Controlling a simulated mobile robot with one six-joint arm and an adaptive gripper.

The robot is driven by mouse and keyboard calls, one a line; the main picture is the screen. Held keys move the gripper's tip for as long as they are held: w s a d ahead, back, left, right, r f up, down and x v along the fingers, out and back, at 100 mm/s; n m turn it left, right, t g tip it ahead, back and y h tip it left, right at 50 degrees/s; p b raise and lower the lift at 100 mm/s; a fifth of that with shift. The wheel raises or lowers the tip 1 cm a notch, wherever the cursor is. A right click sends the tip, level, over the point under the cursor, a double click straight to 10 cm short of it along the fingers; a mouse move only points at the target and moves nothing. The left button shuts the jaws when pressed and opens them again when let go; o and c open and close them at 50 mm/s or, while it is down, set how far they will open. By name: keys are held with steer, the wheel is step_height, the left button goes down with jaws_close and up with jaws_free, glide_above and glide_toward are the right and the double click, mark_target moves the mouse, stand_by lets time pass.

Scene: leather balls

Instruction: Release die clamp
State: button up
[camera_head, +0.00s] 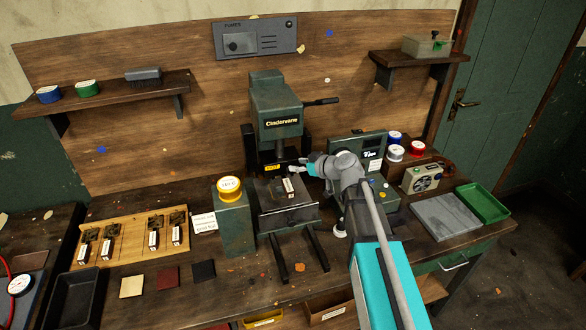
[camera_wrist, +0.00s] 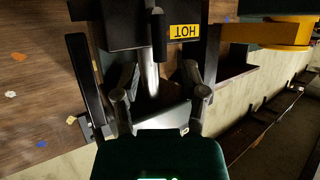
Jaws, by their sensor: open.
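A green press (camera_head: 275,105) marked Cindervane stands at the middle of the bench, with a side lever at its right. Its dark lower block carries a yellow HOT label (camera_head: 273,168); the label is upside down in the wrist view (camera_wrist: 184,32). My gripper (camera_head: 296,167) is at the front of this block, above the press bed (camera_head: 290,216). In the wrist view my gripper (camera_wrist: 162,98) has its fingers apart. A dark upright handle (camera_wrist: 158,35) and a pale metal rod (camera_wrist: 150,75) show between and beyond them. I cannot tell whether the fingers touch either, or which part is the die clamp.
A wooden rack (camera_head: 135,238) with several tagged pieces lies further left. A dark green unit (camera_head: 357,150), a grey slab (camera_head: 444,217) and a green tray (camera_head: 483,203) are at the right.

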steer(key=shift+b+x, duration=0.35)
steer(key=shift+x, duration=1)
jaws_close()
